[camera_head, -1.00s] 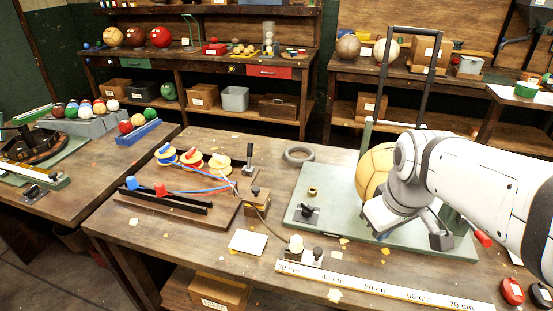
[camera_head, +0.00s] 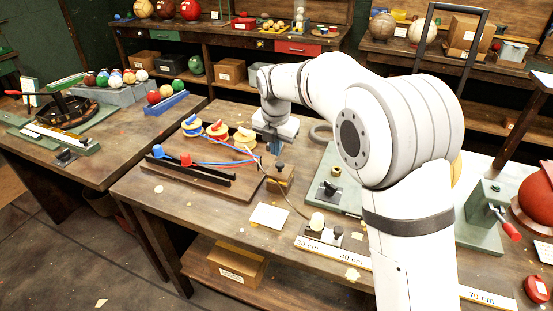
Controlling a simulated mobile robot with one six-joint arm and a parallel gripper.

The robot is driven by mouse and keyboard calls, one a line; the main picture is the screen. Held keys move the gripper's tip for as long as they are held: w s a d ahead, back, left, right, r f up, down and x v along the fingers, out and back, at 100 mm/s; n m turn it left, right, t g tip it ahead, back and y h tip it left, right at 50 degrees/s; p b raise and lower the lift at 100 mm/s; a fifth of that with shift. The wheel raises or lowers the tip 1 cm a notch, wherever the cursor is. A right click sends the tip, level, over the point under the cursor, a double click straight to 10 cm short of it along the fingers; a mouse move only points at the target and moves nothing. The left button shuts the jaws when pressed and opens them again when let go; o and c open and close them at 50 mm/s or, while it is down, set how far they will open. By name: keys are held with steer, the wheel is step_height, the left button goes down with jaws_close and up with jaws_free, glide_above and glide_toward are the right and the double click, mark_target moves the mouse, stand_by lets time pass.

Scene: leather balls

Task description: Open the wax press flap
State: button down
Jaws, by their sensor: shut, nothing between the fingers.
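The wax press is not clearly identifiable. A small wooden block with a dark fitting on top (camera_head: 280,178) stands at the right end of the brown thread board (camera_head: 205,178) and may be the press. The upright black-handled lever seen there earlier is now mostly hidden behind my gripper. My gripper (camera_head: 268,138) is shut and empty, pointing down just behind and above the block. Whether it touches the lever or a flap cannot be told. Thread spools (camera_head: 217,130) in blue, red and yellow sit just left of it.
Blue and red threads run across the board to the block. A white card (camera_head: 269,216) and a ruler strip (camera_head: 332,252) lie in front. A green plate (camera_head: 345,200) is partly hidden by my arm.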

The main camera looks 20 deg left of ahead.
mark_target(276, 175)
steer(key=f, duration=0.3)
steer(key=w+f, duration=0.1)
steer(key=f, duration=0.2)
steer(key=f+p, duration=0.1)
steer(key=f, duration=0.2)
steer(key=shift+w+a, duration=0.2)
steer(key=shift+w, duration=0.1)
